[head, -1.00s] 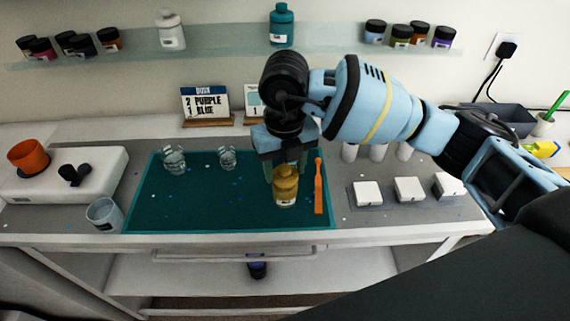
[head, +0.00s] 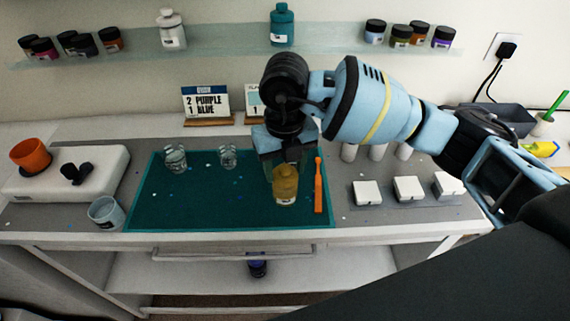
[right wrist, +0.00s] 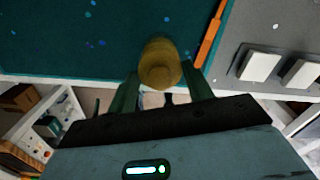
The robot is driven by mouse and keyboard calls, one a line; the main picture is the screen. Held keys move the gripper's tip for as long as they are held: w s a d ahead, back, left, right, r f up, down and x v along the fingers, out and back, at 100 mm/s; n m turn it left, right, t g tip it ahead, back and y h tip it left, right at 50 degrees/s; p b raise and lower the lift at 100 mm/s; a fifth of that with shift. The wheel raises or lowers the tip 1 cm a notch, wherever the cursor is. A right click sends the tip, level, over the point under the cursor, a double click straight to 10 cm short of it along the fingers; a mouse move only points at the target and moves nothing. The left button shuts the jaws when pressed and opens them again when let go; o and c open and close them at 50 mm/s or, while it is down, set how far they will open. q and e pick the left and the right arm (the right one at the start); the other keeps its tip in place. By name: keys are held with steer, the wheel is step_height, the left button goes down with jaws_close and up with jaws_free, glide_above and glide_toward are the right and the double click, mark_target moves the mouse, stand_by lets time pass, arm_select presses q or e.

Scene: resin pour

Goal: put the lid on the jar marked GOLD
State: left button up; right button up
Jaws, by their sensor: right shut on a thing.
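A gold-coloured jar (head: 285,191) with a small pale label stands upright near the front of the teal mat (head: 225,205). Its label is too small to read. My right gripper (head: 284,168) points down over the jar, with its fingers either side of the gold lid (right wrist: 160,73) at the top. It is shut on that lid. The jar's body (right wrist: 158,48) shows behind the lid in the right wrist view. The lid and jar are alike in colour, and I cannot tell whether the lid is fully seated. My left gripper is not in view.
An orange stick (head: 318,186) lies close right of the jar. Clear cups (head: 175,158) stand at the mat's back left, and another cup (head: 104,212) off its left edge. White blocks (head: 367,192) sit to the right. The mat's middle is mostly free.

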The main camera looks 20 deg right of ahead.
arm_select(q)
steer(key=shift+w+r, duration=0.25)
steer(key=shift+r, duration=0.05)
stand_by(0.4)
arm_select(e)
steer(key=o, duration=1.5)
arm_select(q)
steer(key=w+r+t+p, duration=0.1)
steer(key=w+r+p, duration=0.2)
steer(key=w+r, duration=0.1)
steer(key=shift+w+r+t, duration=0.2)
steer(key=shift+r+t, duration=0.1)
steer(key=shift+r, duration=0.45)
arm_select(e)
steer(key=shift+r, duration=3.55)
steer(key=shift+c, duration=0.5)
jaws_close()
